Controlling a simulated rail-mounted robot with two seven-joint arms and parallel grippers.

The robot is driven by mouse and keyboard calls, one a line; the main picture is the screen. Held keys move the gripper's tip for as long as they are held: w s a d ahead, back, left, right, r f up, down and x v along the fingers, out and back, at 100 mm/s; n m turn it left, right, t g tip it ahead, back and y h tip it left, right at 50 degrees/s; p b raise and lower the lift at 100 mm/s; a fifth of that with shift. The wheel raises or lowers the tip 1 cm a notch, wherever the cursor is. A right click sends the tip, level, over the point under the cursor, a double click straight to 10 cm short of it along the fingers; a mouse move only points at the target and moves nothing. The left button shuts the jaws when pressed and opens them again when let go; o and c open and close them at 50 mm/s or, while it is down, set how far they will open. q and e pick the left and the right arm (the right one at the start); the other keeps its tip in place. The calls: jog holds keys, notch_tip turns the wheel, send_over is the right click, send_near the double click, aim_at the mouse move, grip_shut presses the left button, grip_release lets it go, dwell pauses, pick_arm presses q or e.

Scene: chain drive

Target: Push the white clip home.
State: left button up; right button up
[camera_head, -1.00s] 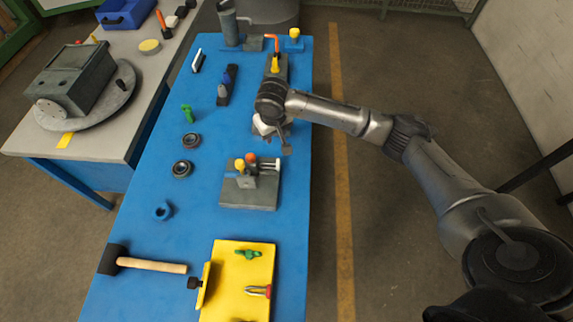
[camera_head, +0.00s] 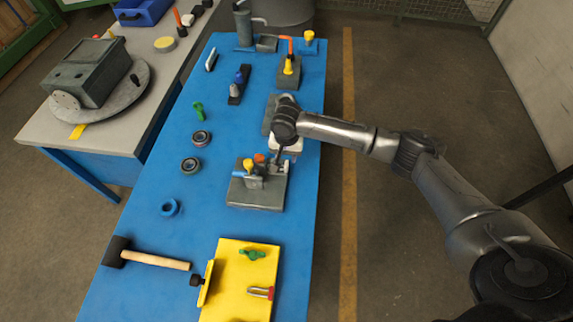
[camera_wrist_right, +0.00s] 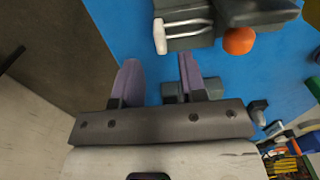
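In the right wrist view a white two-pronged clip (camera_wrist_right: 183,30) lies on a grey block at the top. An orange knob (camera_wrist_right: 238,41) is to its right. In the head view the clip's place on the grey fixture (camera_head: 255,198) is mostly hidden by my right gripper (camera_head: 280,158), which points down over the fixture's right back side. The wrist view shows my right gripper (camera_wrist_right: 159,78) open, with its two fingers apart and nothing between them. The clip is ahead of the fingertips, nearer the right-hand finger in that picture. My left gripper is not in view.
The fixture also carries a yellow knob (camera_head: 248,163). Two dark rings and a blue ring (camera_head: 170,207) lie left of it. A mallet (camera_head: 150,258) and a yellow board (camera_head: 235,300) are in front. The blue table's right edge is close to my arm.

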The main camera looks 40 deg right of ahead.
aim_at(287, 164)
jog(key=shift+f+b, duration=0.3)
jog(key=shift+f, duration=2.7)
jog(key=shift+c, duration=0.4)
grip_shut()
